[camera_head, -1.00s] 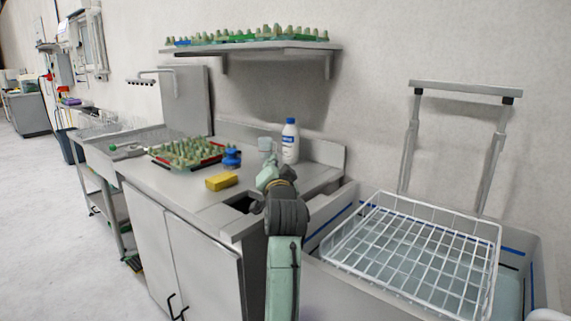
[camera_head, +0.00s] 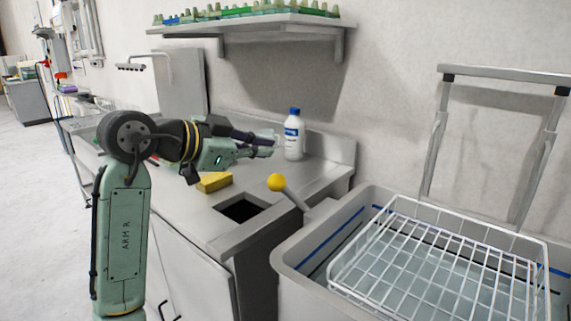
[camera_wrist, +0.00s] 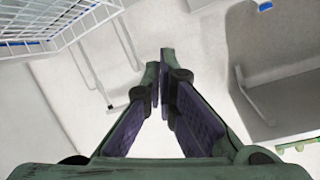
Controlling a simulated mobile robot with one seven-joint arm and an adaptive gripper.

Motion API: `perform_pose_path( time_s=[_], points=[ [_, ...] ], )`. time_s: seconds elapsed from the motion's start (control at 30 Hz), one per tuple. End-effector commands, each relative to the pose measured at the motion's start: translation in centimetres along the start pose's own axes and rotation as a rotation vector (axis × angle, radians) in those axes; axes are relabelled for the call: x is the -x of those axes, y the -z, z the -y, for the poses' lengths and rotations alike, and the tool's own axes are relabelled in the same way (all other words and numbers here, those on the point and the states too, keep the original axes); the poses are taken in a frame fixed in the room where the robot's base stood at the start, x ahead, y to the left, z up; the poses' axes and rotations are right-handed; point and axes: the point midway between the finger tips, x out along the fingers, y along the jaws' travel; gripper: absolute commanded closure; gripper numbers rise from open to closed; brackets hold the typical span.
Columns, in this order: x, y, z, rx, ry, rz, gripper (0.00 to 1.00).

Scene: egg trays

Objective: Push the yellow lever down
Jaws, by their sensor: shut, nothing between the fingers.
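The yellow lever's round knob (camera_head: 276,182) shows in the head view, at the end of a short grey rod that slants down right to the edge between the counter and the basin. My gripper (camera_head: 274,146) is shut and empty. In the head view it is above the counter, higher in the picture than the knob and apart from it, pointing right near the bottle. The wrist view shows the closed fingers (camera_wrist: 165,62) meeting at the tips. The lever is not visible in the wrist view.
A white bottle with a blue cap (camera_head: 294,136) stands close behind my fingertips. A yellow sponge (camera_head: 214,182) lies on the counter beside a square opening (camera_head: 240,210). A wire basket (camera_head: 335,283) sits in the grey basin (camera_head: 284,262) at right. A shelf (camera_head: 205,30) hangs above.

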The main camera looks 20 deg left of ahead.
Motion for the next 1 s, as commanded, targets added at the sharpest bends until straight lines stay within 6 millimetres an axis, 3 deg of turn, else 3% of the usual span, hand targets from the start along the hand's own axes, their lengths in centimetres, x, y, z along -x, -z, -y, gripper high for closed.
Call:
perform_pose_path(
  time_s=[0.2,0.57,0.77,1.0],
  points=[
    [0.8,0.2,-0.8,0.000,-0.036,0.001,1.00],
    [0.1,0.2,-0.8,0.000,-0.036,0.001,1.00],
    [-3.0,0.4,-0.9,0.001,-0.037,0.001,1.00],
    [-8.2,0.5,-1.0,0.002,-0.037,0.000,1.00]
  ],
)
